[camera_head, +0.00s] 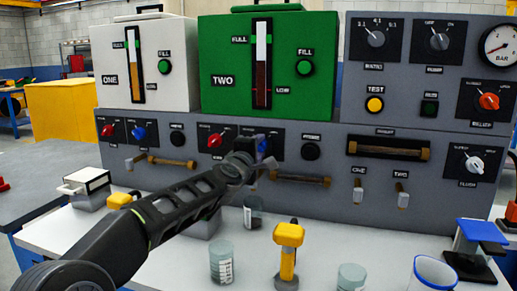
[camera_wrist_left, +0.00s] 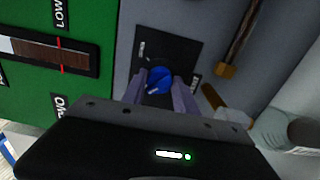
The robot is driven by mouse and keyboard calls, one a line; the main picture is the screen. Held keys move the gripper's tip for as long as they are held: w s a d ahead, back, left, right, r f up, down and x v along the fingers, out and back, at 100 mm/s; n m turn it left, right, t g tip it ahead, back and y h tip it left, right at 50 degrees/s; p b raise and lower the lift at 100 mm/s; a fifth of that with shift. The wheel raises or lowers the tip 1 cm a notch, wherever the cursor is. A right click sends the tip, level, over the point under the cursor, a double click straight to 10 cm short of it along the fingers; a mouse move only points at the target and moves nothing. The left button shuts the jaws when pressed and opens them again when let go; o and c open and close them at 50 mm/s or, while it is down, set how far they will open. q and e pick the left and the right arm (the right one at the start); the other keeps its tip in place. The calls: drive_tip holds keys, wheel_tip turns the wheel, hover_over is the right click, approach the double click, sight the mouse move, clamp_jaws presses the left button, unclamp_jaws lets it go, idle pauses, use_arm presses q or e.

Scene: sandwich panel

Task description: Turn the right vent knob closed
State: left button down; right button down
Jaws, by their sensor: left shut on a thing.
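The blue vent knob (camera_wrist_left: 160,77) sits on a dark square plate (camera_wrist_left: 176,48) on the grey panel. It belongs to the right-hand knob group, below the green tank marked TWO (camera_head: 224,80). My left gripper (camera_wrist_left: 161,90) faces the panel with one purple finger on each side of the knob, shut on it. In the head view my left gripper (camera_head: 264,155) and wrist mostly hide this knob. A short light pointer mark shows on the knob in the wrist view; the plate's lettering is too small to read. My right gripper is not in view.
A red knob (camera_head: 214,140) is just left of my wrist, and a black knob (camera_head: 311,151) is to the right. A horizontal handle (camera_head: 300,179) runs below. Yellow-topped tool (camera_head: 288,236), jars (camera_head: 221,262) and a blue-rimmed cup (camera_head: 432,274) stand on the white bench.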

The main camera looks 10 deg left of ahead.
use_arm(q)
drive_tip(key=c, duration=0.9)
unclamp_jaws()
drive_tip(key=shift+c, duration=0.2)
drive_tip(key=shift+s, duration=0.1)
drive_tip(key=s+b, duration=0.1)
drive_tip(key=s, duration=0.6)
drive_tip(key=shift+s+a+b, duration=0.25)
drive_tip(key=shift+s+b, duration=0.05)
